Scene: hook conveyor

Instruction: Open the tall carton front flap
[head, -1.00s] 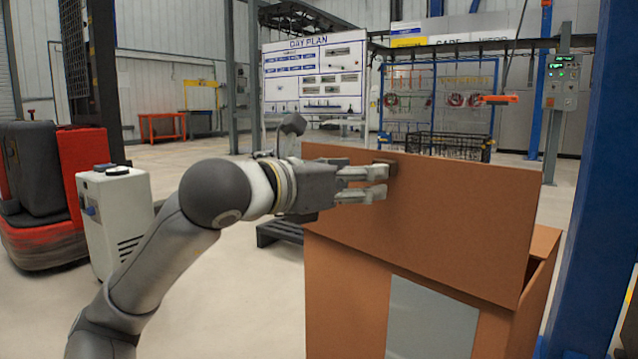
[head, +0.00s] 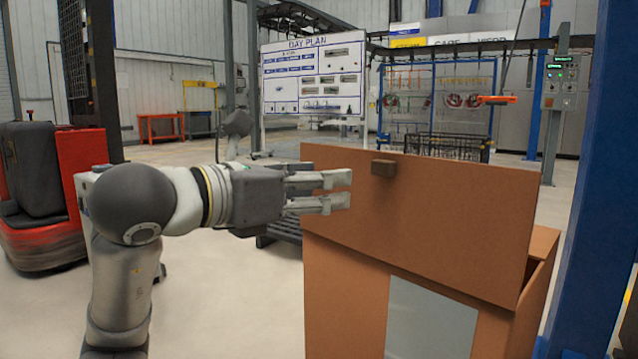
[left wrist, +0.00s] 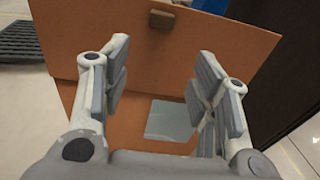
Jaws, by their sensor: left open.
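The tall brown carton (head: 345,300) stands at the right in the head view, with a grey-white panel (head: 432,318) on its front. Its front flap (head: 450,215) stands raised, its top edge above the carton's side wall. A small dark brown block (head: 384,168) sits on the flap near its upper edge; it also shows at the top of the left wrist view (left wrist: 161,19). My left gripper (head: 338,191) is open and empty, in front of the flap's left part. Its fingertips are left of the block and apart from it. My right gripper is not in view.
A blue post (head: 602,180) stands close to the carton's right. A dark pallet (head: 281,238) lies on the floor behind my left gripper. A red vehicle (head: 50,230) stands at the left. The floor left of the carton is mostly clear.

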